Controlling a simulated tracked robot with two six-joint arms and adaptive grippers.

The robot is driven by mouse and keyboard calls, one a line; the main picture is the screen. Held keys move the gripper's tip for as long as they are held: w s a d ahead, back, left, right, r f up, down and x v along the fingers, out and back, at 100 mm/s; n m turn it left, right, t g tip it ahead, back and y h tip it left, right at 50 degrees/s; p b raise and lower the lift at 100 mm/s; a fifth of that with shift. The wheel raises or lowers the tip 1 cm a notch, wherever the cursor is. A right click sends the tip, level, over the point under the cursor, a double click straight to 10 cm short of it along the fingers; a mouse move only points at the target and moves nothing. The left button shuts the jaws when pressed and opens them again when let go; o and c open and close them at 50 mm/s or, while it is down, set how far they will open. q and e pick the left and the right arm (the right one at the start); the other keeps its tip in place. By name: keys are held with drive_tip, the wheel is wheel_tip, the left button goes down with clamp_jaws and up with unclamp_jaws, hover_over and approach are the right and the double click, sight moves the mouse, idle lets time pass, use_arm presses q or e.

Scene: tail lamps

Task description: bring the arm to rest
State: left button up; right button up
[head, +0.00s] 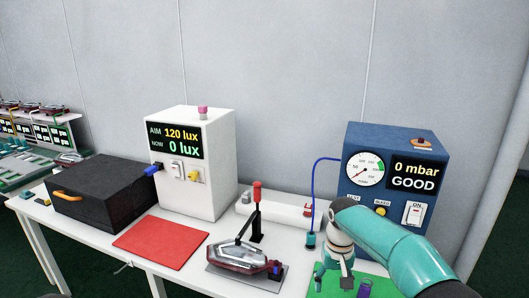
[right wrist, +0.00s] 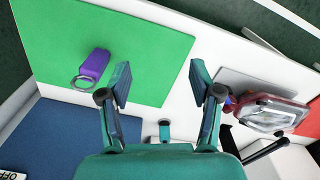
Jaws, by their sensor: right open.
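My right gripper (head: 345,276) hangs at the end of my teal arm (head: 396,248) over the green mat (head: 322,283) at the front right of the table. In the right wrist view its two fingers (right wrist: 160,84) are apart with nothing between them. A purple piece with a metal ring (right wrist: 92,66) lies on the green mat, beside the fingers and clear of them; it also shows as a purple bit in the head view (head: 365,288). My left gripper is not in view.
A tail lamp (head: 243,258) sits in a fixture with a red-handled clamp (head: 257,205). A blue gauge box (head: 433,158) stands behind my right arm, reading 0 mbar GOOD. A white lux box (head: 215,150), a black box (head: 100,195) and a bare red mat (head: 160,241) are further left.

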drive_tip(key=s+d+f+g+y, duration=0.15)
drive_tip(key=s+f+g, duration=0.25)
drive_tip(key=s+f, duration=1)
drive_tip(key=s+a+f+m+t+y, duration=0.1)
drive_tip(key=s+a+f+t, duration=0.1)
drive_tip(key=s+f, duration=0.4)
drive_tip(key=s+a+f+m+t+y, duration=0.1)
drive_tip(key=s+a+f, duration=0.3)
drive_tip(key=s, duration=0.6)
drive_tip(key=shift+s+a+f+t, duration=0.15)
drive_tip(key=shift+a+f+t, duration=0.2)
drive_tip(key=shift+f+t, duration=0.55)
drive_tip(key=shift+y, duration=0.25)
